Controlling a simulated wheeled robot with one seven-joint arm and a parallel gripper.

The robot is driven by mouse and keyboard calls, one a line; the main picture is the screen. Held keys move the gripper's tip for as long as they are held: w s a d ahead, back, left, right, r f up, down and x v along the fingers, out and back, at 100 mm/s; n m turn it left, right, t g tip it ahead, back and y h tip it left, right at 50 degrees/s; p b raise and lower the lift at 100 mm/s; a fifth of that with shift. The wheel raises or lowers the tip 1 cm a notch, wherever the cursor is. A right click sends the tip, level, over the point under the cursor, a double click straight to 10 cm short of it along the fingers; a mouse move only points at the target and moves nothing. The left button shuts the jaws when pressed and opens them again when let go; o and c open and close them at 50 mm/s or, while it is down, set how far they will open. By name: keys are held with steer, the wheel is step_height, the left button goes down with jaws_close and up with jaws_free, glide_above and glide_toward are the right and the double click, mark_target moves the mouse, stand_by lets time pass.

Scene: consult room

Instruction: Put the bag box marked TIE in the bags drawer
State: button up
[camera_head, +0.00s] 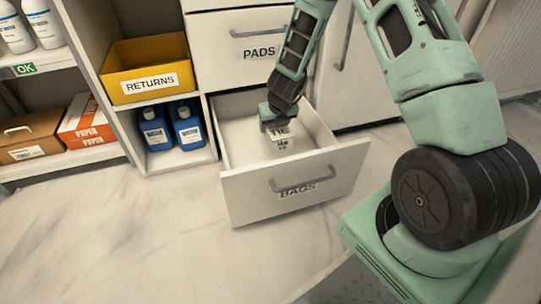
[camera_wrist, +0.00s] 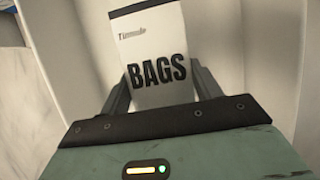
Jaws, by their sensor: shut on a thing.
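In the wrist view the box (camera_wrist: 155,60) shows the word BAGS and stands between my two fingers. My gripper (camera_head: 278,122) points down and is shut on the box; in the wrist view the gripper (camera_wrist: 160,92) has a finger on each side of it. The bags drawer (camera_head: 250,192), labelled BAGS, is pulled open. The box is inside the outline of the open drawer. I cannot tell whether its bottom touches the drawer floor, and the gripper hides part of its top.
A shut PADS drawer (camera_head: 232,55) is just above the open one. A yellow RETURNS bin (camera_head: 145,72) and blue bottles (camera_head: 187,128) stand on shelves to the left. The open drawer juts out over clear marble-look floor (camera_head: 130,230).

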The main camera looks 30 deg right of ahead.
step_height(320, 180, down, 10)
steer(key=b, duration=0.7)
steer(key=shift+f, duration=0.2)
steer(key=o, duration=1.2)
